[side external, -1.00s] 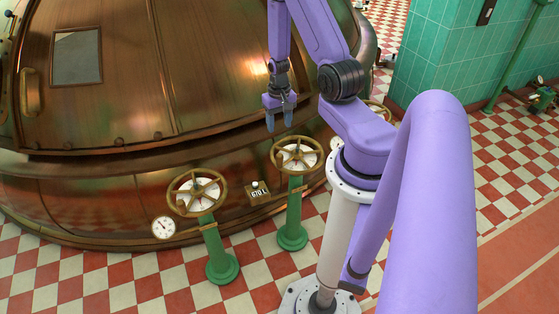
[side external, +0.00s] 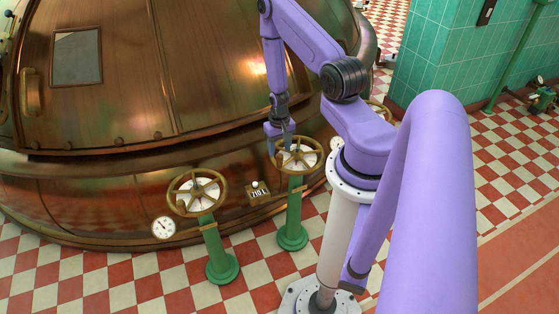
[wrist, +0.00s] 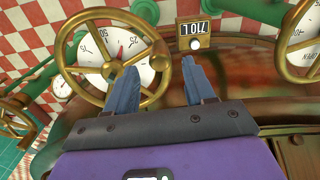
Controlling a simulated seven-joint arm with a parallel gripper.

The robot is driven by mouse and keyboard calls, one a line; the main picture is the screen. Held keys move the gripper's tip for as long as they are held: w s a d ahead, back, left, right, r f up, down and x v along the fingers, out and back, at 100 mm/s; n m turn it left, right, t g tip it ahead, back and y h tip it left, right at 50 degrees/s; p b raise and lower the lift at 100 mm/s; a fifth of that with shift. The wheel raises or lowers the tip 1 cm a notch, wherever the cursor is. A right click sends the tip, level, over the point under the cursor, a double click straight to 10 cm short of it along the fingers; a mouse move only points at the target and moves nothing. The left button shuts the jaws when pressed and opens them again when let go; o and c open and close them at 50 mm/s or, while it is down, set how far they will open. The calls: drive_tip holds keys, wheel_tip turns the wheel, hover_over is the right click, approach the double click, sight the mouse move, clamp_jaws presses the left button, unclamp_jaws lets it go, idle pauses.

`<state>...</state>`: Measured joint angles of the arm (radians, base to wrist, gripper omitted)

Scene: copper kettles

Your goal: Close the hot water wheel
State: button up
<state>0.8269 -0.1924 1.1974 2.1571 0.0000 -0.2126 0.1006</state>
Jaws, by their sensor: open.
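A brass valve wheel (side external: 298,155) over a white dial stands on a green pedestal; it also fills the upper left of the wrist view (wrist: 113,49). A second such wheel (side external: 197,192) stands to its left in the side view, and part of it shows at the wrist view's right edge (wrist: 300,38). I cannot tell from any label which is the hot water wheel. My gripper (side external: 280,149) is open at the first wheel's rim. In the wrist view my gripper (wrist: 159,66) has one finger over the wheel and one outside, the rim between them. Contact is unclear.
A counter plate (side external: 258,191) seems to read 710 L between the wheels. A small gauge (side external: 163,227) sits at the left wheel. The large copper kettle (side external: 110,110) rises behind. Another brass wheel (wrist: 16,122) is at the wrist view's left edge. Checkered floor (side external: 130,280) is clear in front.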

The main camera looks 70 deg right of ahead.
sight(279, 155)
drive_tip(key=shift+f, duration=3.3)
clamp_jaws()
